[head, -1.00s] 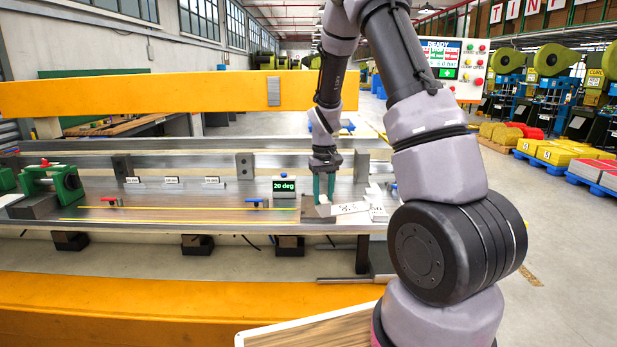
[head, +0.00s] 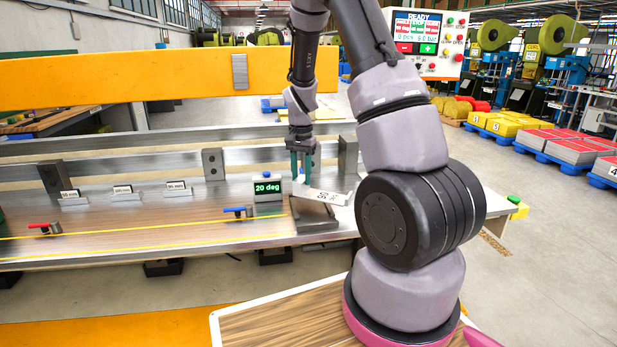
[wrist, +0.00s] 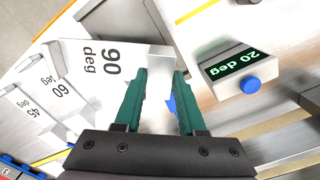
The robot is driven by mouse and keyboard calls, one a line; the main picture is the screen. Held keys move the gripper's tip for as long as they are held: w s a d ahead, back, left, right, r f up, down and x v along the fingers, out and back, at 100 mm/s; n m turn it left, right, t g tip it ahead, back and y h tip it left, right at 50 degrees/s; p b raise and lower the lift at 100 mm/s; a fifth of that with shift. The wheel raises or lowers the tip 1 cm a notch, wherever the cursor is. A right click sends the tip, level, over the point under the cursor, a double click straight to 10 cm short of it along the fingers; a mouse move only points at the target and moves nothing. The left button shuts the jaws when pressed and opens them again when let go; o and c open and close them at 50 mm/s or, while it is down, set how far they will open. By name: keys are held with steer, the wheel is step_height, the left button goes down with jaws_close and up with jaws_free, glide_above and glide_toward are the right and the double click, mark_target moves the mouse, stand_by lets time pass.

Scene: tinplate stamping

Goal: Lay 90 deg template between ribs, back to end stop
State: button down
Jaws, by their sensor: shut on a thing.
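My gripper (head: 305,170) is at the right part of the metal table, just right of the small 20 deg display. In the wrist view its green fingers (wrist: 160,80) are shut on the white 90 deg template (wrist: 92,66), near its right end. In the head view the template (head: 327,197) sticks out to the right of the fingers, tilted, over a grey metal block (head: 316,222). I cannot tell whether it touches the block. The ribs and end stop cannot be made out with certainty.
White 60 deg (wrist: 52,88) and 45 deg (wrist: 30,112) templates lie left of the held one in the wrist view. The 20 deg display (head: 267,189) stands close to the gripper. Blue (head: 236,211) and red (head: 42,227) handled clamps and small labelled plates stand further left.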

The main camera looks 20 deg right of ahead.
steer(key=m, duration=0.1)
steer(key=d+m, duration=0.1)
steer(key=m, duration=0.1)
steer(key=shift+w+f, duration=0.1)
steer(key=shift+f, duration=0.05)
steer(key=shift+d+f+m, duration=0.1)
steer(key=shift+d+m, duration=0.1)
steer(key=shift+m, duration=1)
steer(key=m, duration=0.3)
steer(key=d+m, duration=0.1)
steer(key=m, duration=0.1)
steer(key=shift+s+d+f+m, duration=0.1)
steer(key=shift+s+f+m, duration=0.15)
steer(key=shift+m, duration=0.05)
steer(key=shift+w+d+f, duration=0.15)
steer(key=shift+w+f, duration=0.2)
steer(key=shift+w, duration=0.35)
steer(key=shift+w+d+f, duration=0.15)
steer(key=shift+w+f, duration=0.2)
steer(key=shift+w, duration=0.35)
steer(key=shift+w+d+f, duration=0.15)
steer(key=shift+w+f, duration=0.2)
steer(key=shift+w, duration=0.35)
steer(key=shift+f, duration=0.65)
steer(key=shift+s, duration=0.2)
